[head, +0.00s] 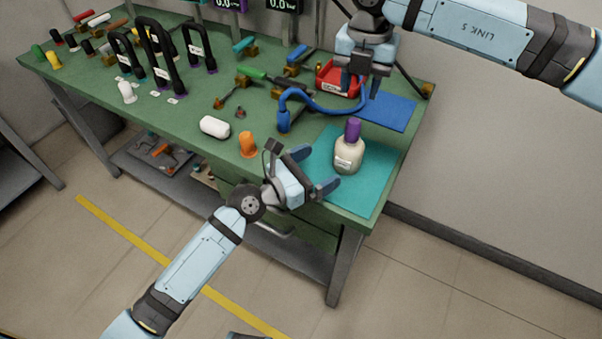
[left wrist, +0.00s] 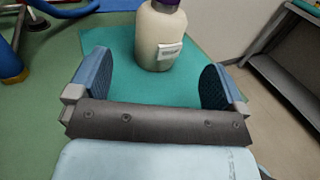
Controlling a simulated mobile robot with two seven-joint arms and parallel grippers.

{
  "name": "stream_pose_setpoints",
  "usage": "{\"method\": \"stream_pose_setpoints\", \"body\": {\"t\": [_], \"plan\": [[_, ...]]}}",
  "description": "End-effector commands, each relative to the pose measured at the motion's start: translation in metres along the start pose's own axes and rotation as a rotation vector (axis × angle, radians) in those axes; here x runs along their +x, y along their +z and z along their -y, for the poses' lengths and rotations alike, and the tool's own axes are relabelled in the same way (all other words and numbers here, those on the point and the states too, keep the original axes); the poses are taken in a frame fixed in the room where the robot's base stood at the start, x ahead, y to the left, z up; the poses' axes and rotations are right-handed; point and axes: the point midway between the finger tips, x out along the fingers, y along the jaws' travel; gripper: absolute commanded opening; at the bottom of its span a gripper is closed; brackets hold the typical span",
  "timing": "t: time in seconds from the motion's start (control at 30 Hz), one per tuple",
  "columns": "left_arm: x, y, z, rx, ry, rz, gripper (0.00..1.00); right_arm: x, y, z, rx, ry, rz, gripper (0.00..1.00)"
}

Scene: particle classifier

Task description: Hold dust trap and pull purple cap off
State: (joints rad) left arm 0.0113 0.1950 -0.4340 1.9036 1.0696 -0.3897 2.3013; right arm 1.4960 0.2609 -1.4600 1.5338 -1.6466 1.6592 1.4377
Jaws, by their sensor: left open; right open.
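The dust trap (head: 348,157) is a cream bottle with a label, upright on a teal mat (head: 378,169). Its purple cap (head: 353,129) sits on top. In the left wrist view the bottle (left wrist: 158,35) stands just beyond my fingers, and only the lower edge of the cap (left wrist: 168,3) shows. My left gripper (head: 318,170) is open and empty beside the bottle, low and to its left, with its fingers pointing toward it. My right gripper (head: 360,86) is open, pointing down above the back of the bench, near the red tray and behind the cap.
A blue hose (head: 320,108) curves behind the bottle. A red tray (head: 335,80) and a blue mat (head: 390,112) lie at the back right. An orange piece (head: 248,144) and a white piece (head: 214,127) stand left of my left gripper. The teal mat's right side is clear.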

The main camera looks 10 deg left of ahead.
Motion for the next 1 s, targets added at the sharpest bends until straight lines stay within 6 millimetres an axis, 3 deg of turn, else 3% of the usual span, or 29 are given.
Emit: {"method": "stream_pose_setpoints", "body": {"t": [0.2, 0.43, 0.6, 0.9, 1.0], "plan": [[0.045, 0.001, 0.000, 0.001, -0.001, 0.001, 0.97, 0.000, 0.000, 0.000, 0.000, 0.000, 0.000, 0.43], [0.079, 0.000, -0.001, 0.002, 0.000, 0.000, 0.97, 0.000, 0.000, 0.000, 0.000, 0.000, 0.000, 0.43], [0.090, 0.000, 0.000, 0.003, 0.000, -0.001, 0.97, 0.000, 0.000, 0.000, 0.000, 0.000, 0.000, 0.43], [0.092, 0.000, 0.000, 0.003, 0.000, 0.000, 0.97, 0.000, 0.000, 0.000, 0.000, 0.000, 0.000, 0.43], [0.092, 0.000, 0.000, 0.003, 0.000, -0.001, 0.76, 0.000, 0.000, 0.000, 0.000, 0.000, 0.000, 0.43]]}}
